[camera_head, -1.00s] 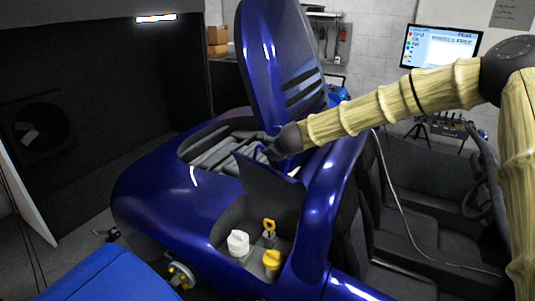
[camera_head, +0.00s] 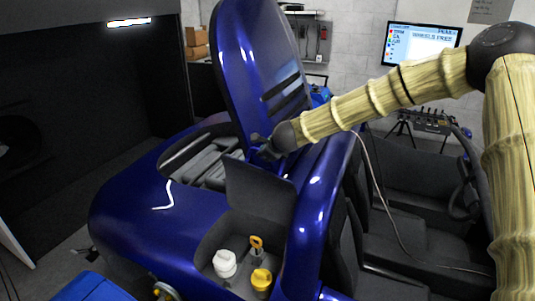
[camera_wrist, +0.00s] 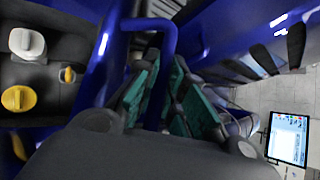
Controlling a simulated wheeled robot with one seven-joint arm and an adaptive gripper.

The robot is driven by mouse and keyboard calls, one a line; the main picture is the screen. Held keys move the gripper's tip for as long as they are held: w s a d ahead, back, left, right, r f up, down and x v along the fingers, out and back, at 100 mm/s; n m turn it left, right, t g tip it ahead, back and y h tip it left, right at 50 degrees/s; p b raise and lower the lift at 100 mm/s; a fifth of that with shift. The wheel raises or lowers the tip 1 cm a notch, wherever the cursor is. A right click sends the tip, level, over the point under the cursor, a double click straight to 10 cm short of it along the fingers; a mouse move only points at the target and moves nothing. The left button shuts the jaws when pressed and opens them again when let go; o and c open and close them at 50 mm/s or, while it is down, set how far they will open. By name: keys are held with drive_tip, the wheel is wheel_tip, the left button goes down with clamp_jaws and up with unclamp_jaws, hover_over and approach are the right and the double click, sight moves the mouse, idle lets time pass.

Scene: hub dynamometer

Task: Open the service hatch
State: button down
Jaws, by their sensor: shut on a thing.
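The service hatch (camera_head: 258,190) is a dark-lined flap on the blue car body. It stands raised, close to upright, at the back of a small open compartment (camera_head: 212,245). My gripper (camera_head: 262,150) is behind its top edge. In the wrist view, my gripper (camera_wrist: 167,88) has its green-padded fingers on either side of a blue bar handle (camera_wrist: 160,27) and is shut on it. The lower part of the handle is hidden between the fingers. In the head view, my wrist mostly hides the handle.
The compartment holds a white cap (camera_head: 225,263), a yellow cap (camera_head: 261,281) and a yellow-handled dipstick (camera_head: 256,245). A large blue lid (camera_head: 262,75) stands raised behind my gripper. Seats and a steering wheel (camera_head: 463,195) are to the right. A monitor (camera_head: 422,43) is at the back.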

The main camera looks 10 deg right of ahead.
drive_tip(key=c, duration=1.8)
unclamp_jaws()
drive_tip(key=shift+a+r, duration=0.15)
drive_tip(key=o, duration=0.3)
drive_tip(key=shift+w+a, duration=0.1)
drive_tip(key=shift+a, duration=0.15)
drive_tip(key=shift+s+d, duration=0.2)
drive_tip(key=shift+d, duration=0.45)
drive_tip(key=shift+a+v, duration=0.15)
drive_tip(key=shift+v, duration=1.8)
drive_tip(key=shift+a+v, duration=0.15)
drive_tip(key=shift+v, duration=1.75)
drive_tip(key=shift+a+v, duration=0.15)
drive_tip(key=shift+v, duration=1.8)
drive_tip(key=shift+r, duration=0.1)
